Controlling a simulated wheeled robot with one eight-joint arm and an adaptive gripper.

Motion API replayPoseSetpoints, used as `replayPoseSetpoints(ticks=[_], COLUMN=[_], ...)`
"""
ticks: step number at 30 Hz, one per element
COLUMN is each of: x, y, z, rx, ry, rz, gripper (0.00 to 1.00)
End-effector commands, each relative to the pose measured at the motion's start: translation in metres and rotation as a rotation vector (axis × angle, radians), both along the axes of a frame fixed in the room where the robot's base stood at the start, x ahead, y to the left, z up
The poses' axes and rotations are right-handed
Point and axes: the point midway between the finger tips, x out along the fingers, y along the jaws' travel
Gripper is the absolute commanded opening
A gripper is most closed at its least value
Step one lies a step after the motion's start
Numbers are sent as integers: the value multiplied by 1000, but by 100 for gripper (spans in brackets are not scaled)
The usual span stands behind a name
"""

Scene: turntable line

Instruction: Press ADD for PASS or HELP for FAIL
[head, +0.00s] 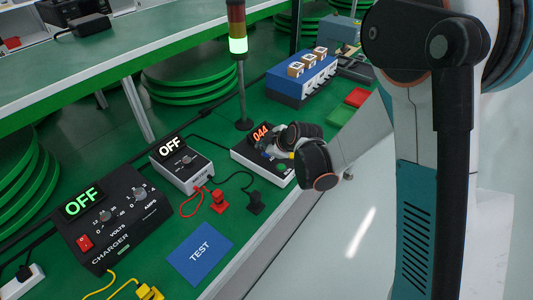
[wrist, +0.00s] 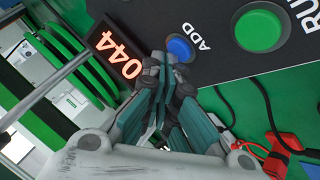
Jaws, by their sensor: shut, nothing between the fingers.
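The control box (head: 240,155) has a display (head: 260,134) reading 044, also seen in the wrist view (wrist: 118,55). In the wrist view, its blue button (wrist: 180,48) is labelled ADD, and a larger green button (wrist: 258,28) has a cut-off label starting "RU". My gripper (wrist: 163,68) is shut and empty, with its fingertips right by the ADD button; I cannot tell whether they touch it. In the head view my gripper (head: 268,150) is over the box and hides part of its top. No button labelled HELP and no PASS or FAIL text is readable.
A signal tower (head: 238,45) stands behind the box, lit green. A meter (head: 182,165) and a charger (head: 110,220) both read OFF. A blue TEST mat (head: 200,254) lies in front. Red and black clips with cables lie beside the box. A blue rack (head: 300,82) stands behind right.

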Motion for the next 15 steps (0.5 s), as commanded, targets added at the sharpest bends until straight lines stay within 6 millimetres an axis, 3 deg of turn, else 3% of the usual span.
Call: replayPoseSetpoints(ticks=[15], x=[0], y=[0], z=[-6], rx=[0], ry=[0], rz=[0], gripper=[0])
